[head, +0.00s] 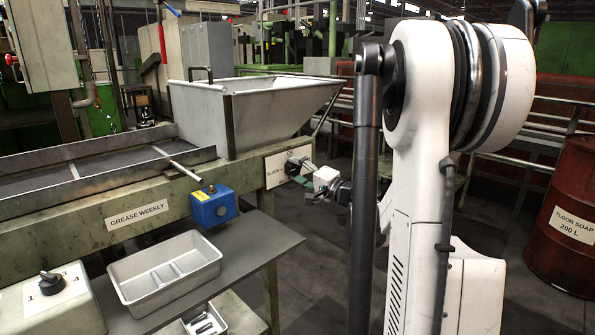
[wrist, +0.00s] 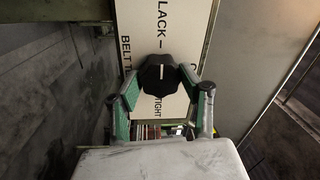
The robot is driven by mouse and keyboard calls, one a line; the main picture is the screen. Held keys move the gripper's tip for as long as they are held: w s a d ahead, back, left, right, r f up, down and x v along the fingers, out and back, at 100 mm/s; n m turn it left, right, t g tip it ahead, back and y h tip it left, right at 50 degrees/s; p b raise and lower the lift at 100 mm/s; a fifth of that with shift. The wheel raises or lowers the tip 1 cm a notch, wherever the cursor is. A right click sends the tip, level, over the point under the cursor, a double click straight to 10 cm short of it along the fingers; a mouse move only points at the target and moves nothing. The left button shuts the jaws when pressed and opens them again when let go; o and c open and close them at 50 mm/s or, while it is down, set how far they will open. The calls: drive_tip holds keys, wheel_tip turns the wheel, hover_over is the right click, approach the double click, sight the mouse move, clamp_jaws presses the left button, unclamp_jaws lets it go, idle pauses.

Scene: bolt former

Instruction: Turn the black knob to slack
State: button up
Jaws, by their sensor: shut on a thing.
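The black knob (wrist: 157,79) sits on a pale label plate (wrist: 187,28) in the wrist view. The plate carries sideways lettering: "LACK" with a dash above the knob, "BELT T..." to the left and "TIGHT" below right. A pale line shows on the knob's face, roughly upright in this view. My gripper (wrist: 159,82) has its green-padded fingers on either side of the knob and is shut on it. In the head view my gripper (head: 302,169) reaches the plate (head: 277,170) on the machine's side; the fingers largely hide the knob there.
A grey hopper (head: 275,115) rises above the plate. A blue box (head: 213,207) hangs on the beam, over a shelf with a grey tray (head: 165,270). Another dark knob (head: 51,282) sits on a pale box at front left. A red drum (head: 565,220) stands at right.

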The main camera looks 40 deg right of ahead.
idle(0.3)
drive_tip(key=o, duration=1.2)
drive_tip(key=shift+c, duration=0.2)
drive_tip(key=s, duration=1.2)
drive_tip(key=shift+d+f, duration=0.3)
drive_tip(key=shift+f, duration=0.15)
